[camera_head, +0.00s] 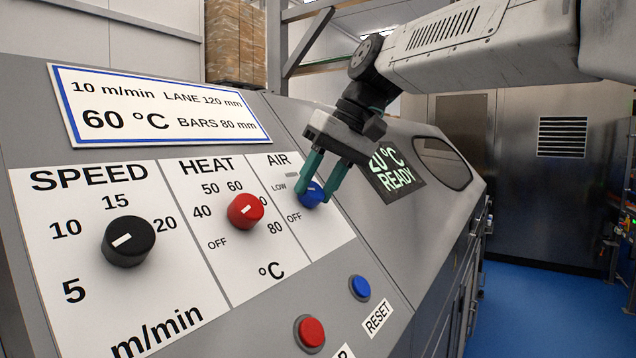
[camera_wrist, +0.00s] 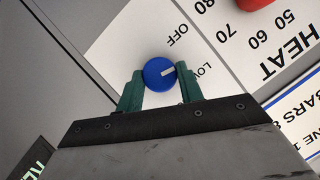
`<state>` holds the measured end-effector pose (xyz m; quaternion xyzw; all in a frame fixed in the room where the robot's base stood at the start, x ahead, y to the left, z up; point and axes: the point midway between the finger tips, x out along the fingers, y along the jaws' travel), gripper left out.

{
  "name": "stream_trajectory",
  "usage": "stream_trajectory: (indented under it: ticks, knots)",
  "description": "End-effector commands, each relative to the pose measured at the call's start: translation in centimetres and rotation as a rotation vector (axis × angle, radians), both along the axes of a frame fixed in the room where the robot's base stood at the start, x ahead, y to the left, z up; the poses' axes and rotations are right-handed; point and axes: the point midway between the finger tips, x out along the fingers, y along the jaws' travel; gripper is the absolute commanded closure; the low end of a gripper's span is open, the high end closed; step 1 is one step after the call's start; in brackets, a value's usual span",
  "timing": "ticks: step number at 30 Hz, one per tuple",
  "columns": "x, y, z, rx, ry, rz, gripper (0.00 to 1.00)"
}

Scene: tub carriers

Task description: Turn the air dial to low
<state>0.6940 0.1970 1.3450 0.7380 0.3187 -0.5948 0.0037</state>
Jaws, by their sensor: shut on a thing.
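The blue air dial (camera_head: 313,194) is on the white AIR panel (camera_head: 328,233), right of the red heat dial. My gripper (camera_head: 321,187) is shut on the air dial, one green finger on each side of it. In the wrist view the air dial (camera_wrist: 157,74) sits between the two fingertips (camera_wrist: 159,84).
The black speed dial (camera_head: 129,241) and red heat dial (camera_head: 245,211) stand out to the left. A blue button (camera_head: 360,287) and a red button (camera_head: 311,332) are below. A lit display (camera_head: 391,171) reads 20 °C READY, just right of my gripper.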

Motion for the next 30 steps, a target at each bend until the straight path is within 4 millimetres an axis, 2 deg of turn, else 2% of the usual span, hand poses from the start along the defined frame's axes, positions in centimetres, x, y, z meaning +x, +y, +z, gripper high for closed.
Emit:
stream_trajectory:
  ticks: [15,30]
  knots:
    - [0.14,-0.30,-0.04,0.166,0.207,-0.241,0.86]
    - [0.12,-0.31,-0.09,0.200,0.252,-0.292,0.86]
